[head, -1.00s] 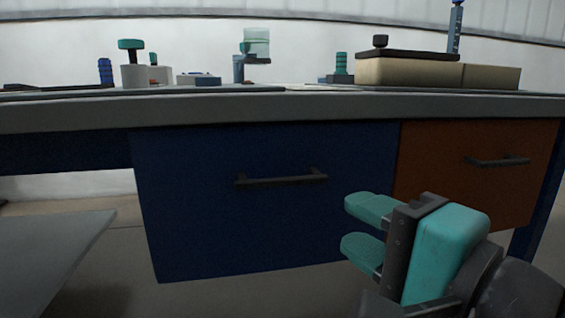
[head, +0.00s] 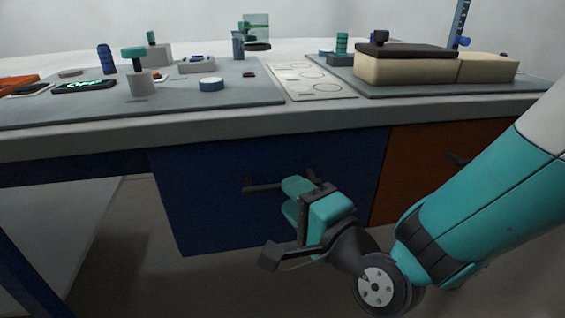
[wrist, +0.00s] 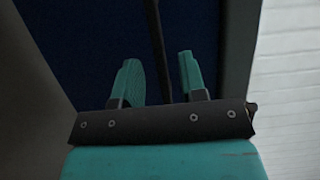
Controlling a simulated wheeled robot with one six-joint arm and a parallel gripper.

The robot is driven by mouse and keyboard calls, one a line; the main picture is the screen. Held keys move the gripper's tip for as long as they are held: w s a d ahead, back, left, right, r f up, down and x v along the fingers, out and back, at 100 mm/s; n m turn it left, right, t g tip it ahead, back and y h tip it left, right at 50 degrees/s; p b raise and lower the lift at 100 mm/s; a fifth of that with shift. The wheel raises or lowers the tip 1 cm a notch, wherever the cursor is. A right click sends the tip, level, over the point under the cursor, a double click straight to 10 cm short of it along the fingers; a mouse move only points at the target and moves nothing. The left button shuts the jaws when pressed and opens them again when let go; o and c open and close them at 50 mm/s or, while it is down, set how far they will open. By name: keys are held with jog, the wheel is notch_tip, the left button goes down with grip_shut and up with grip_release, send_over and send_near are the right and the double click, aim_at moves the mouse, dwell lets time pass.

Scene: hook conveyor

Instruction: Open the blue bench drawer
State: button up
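The blue drawer (head: 210,215) sits under the bench top and its front looks closed. Its dark bar handle (head: 255,188) runs across the front, its right part partly hidden behind my gripper. My gripper (head: 289,198) is at the right part of the handle, fingers one above the other and pointing at the drawer. In the wrist view, the fingers (wrist: 158,62) are open, with the dark handle bar (wrist: 159,40) running between them. I see gaps on both sides, so the bar does not look gripped. The blue front (wrist: 95,50) fills the background there.
An orange drawer (head: 410,165) with its own handle is to the right, partly behind my arm. The grey bench top (head: 180,135) overhangs the drawers and carries small parts and beige boxes (head: 405,68). The floor before the blue drawer looks clear.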

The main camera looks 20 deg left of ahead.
aim_at(263, 145)
jog(key=shift+p+x, duration=1.75)
jog(key=shift+x, duration=0.15)
jog(key=shift+c, duration=0.2)
grip_shut()
